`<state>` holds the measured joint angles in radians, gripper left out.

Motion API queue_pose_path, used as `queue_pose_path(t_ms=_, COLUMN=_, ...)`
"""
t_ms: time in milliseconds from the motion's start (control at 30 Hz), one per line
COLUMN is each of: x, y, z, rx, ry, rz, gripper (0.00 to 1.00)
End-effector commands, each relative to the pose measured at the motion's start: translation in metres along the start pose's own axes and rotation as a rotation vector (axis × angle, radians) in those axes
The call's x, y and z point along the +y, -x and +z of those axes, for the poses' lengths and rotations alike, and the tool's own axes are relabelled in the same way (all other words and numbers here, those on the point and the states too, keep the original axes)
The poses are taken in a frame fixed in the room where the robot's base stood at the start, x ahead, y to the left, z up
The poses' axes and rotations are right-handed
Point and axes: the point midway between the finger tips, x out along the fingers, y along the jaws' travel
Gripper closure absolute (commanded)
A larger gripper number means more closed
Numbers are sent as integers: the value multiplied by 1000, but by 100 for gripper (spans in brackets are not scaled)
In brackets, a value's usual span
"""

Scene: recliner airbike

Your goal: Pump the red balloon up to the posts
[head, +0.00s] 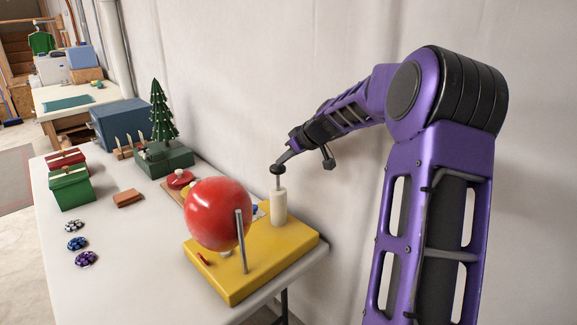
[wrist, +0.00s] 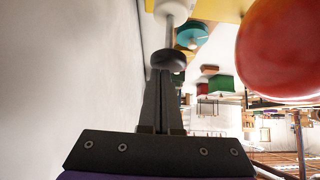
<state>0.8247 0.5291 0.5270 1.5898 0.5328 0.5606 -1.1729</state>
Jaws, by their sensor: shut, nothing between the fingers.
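The large round red balloon (head: 215,212) sits over the yellow base (head: 270,258); it also fills the upper right of the wrist view (wrist: 285,50). A grey post (head: 241,245) stands in front of the balloon's right edge; I cannot tell whether they touch. Any other post is mostly hidden by the balloon. The white pump cylinder (head: 279,206) stands upright at the back of the base, with its rod showing under a black knob (head: 277,169). My gripper (head: 281,160) is shut and empty, its fingertips at the knob, which also shows in the wrist view (wrist: 169,60); contact is unclear.
A wall runs close behind the pump. Left on the white table (head: 130,255) are a small green tree (head: 163,115), a blue box (head: 118,122), green and red boxes (head: 70,188), a brown block (head: 128,198) and chip stacks (head: 77,243).

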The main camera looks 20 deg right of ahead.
Motion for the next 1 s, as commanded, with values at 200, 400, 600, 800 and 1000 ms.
queue_pose_path(t_ms=200, x=4, y=55, z=3, rx=0, ry=-3, rz=11, gripper=100)
queue_pose_path(t_ms=400, x=3, y=83, z=3, rx=0, ry=-3, rz=8, gripper=100)
queue_pose_path(t_ms=600, x=3, y=91, z=3, rx=1, ry=-4, rz=7, gripper=100)
queue_pose_path(t_ms=800, x=3, y=91, z=2, rx=1, ry=-3, rz=7, gripper=100)
queue_pose_path(t_ms=1000, x=3, y=91, z=2, rx=1, ry=-3, rz=7, gripper=100)
